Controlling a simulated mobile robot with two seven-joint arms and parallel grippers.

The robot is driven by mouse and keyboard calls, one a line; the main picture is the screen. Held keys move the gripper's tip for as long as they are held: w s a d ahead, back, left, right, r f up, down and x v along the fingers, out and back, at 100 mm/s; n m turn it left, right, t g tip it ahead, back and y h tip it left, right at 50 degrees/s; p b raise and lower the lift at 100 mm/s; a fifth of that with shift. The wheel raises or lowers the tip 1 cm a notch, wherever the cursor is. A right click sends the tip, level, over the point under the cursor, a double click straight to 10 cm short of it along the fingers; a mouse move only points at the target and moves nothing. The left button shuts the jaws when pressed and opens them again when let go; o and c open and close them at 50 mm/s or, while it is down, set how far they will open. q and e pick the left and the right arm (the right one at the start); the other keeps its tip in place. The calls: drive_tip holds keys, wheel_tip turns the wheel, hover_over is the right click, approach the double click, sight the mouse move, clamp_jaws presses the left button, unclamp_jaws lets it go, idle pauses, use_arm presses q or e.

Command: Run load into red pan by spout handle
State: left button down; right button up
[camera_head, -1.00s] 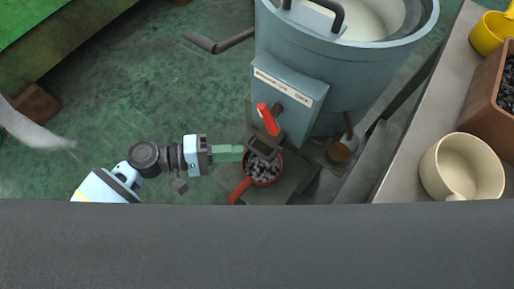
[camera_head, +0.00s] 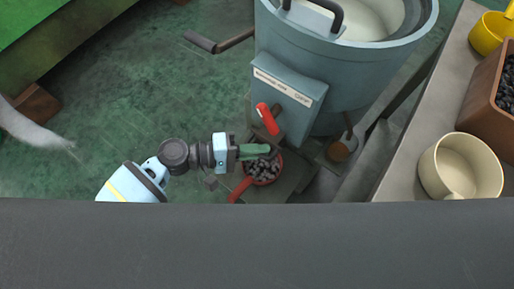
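The blue-grey machine (camera_head: 290,95) stands at the centre with a labelled front box. A red spout handle (camera_head: 267,118) sticks up from the spout on the box's lower left side. The red pan (camera_head: 277,175) sits below the spout, holding several dark grey pieces; its handle points down left. My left gripper (camera_head: 262,150) comes in from the left, its green fingers over the pan's upper part and just below the red handle, beside the spout. The fingers hide part of the spout and pan. Whether they are apart or touch anything is unclear. My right gripper is not in view.
A bench (camera_head: 418,120) at right carries a cream mug (camera_head: 435,170), a brown bin (camera_head: 483,110) of dark pieces and a yellow cup (camera_head: 487,35). A crank (camera_head: 225,43) juts left from the machine. The green floor (camera_head: 140,105) at left is mostly clear.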

sight(263, 139)
use_arm(q)
drive_tip(key=w+d+b, duration=0.2)
drive_tip(key=w, duration=0.1)
drive_tip(key=shift+w+d+f, duration=0.1)
drive_tip(key=shift+w+d, duration=0.05)
drive_tip(key=shift+d, duration=0.05)
idle(0.3)
drive_tip(key=c, duration=1.8)
unclamp_jaws()
drive_tip(key=shift+w, duration=0.1)
drive_tip(key=shift+o, duration=0.2)
drive_tip(key=shift+r, duration=0.2)
drive_tip(key=shift+v, duration=4)
drive_tip(key=shift+f, duration=0.25)
